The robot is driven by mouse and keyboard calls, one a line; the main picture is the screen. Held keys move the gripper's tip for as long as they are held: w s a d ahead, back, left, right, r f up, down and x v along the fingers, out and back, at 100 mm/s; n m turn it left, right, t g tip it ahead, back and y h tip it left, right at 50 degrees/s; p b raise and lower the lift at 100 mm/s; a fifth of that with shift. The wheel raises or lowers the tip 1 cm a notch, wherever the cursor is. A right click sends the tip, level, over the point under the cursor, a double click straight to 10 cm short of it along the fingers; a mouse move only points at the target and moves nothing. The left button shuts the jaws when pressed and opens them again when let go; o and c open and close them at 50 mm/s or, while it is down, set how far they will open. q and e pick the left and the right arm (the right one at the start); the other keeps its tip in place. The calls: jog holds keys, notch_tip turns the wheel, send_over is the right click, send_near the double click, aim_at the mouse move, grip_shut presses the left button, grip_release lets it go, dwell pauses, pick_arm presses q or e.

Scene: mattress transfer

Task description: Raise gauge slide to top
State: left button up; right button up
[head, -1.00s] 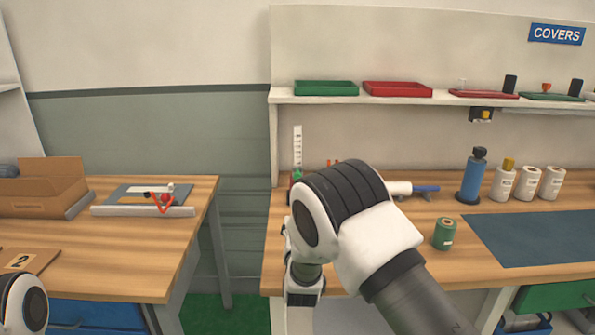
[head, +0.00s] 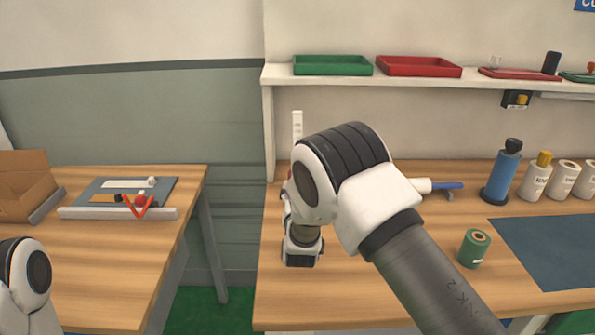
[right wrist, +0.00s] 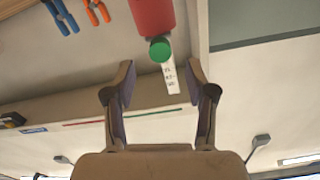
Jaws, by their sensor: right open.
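The gauge shows as an upright white strip (head: 297,126) at the left end of the right bench, its lower part hidden behind my right arm. In the right wrist view its marked white scale (right wrist: 173,78) shows behind a round green piece (right wrist: 160,50) and a red cylindrical part (right wrist: 152,17). Which part slides is unclear. My right gripper (right wrist: 162,82) is open and empty. Its two fingers stand apart on either side of the scale in that view, with the green piece beyond the fingertips. In the head view my right arm hides its fingers. Only part of my left arm shows, not its gripper.
A blue-handled tool (head: 446,187), blue bottle (head: 502,175), green roll (head: 474,248) and dark mat (head: 555,245) are on the right bench. A shelf with green (head: 333,65) and red (head: 418,67) trays hangs above. A gap separates the left bench (head: 115,250).

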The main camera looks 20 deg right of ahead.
jog(key=p+x, duration=0.1)
jog(key=x, duration=0.6)
jog(key=shift+d, duration=0.1)
jog(key=shift+s+r, duration=0.1)
jog(key=shift+r, duration=0.05)
